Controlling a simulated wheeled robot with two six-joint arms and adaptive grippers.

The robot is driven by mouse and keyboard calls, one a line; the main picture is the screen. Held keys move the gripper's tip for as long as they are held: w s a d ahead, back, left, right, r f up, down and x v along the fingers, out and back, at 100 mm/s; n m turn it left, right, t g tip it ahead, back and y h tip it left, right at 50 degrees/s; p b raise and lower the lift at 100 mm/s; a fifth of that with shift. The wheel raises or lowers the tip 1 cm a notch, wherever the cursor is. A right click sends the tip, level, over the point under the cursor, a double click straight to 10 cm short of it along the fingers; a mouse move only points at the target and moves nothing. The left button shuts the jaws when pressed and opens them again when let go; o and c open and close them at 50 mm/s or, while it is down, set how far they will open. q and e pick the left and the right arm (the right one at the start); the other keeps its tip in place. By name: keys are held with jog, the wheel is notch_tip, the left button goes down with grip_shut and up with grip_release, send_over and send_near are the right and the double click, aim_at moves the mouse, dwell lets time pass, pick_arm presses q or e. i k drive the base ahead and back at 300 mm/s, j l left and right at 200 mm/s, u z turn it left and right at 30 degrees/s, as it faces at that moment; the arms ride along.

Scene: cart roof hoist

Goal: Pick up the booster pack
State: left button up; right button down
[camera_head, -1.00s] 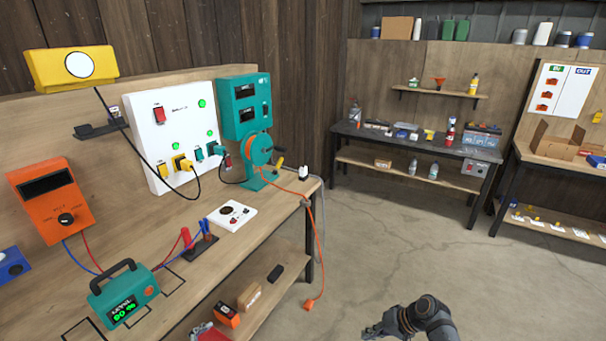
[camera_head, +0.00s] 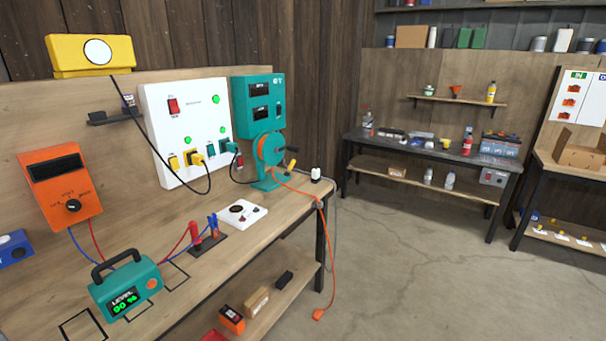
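The booster pack (camera_head: 125,287) appears to be the teal box with a dark carry handle (camera_head: 116,263) on top. It stands upright on the wooden workbench (camera_head: 205,270) at the lower left, and its green display reads LEVEL 90 %. Red and blue leads run from behind it up to an orange meter (camera_head: 61,188). More red and blue leads run to a red clamp (camera_head: 195,233) and a blue clamp (camera_head: 213,224) on a dark stand to its right. Neither of my grippers is in view.
Black outlined rectangles (camera_head: 82,325) mark the benchtop beside the pack. A white socket panel (camera_head: 187,132), teal unit (camera_head: 257,103) and cable reel (camera_head: 268,160) stand behind. An orange cable (camera_head: 327,265) hangs off the bench's right end. The floor (camera_head: 400,275) is clear.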

aim_at(115, 294)
jog(key=u, duration=1.4)
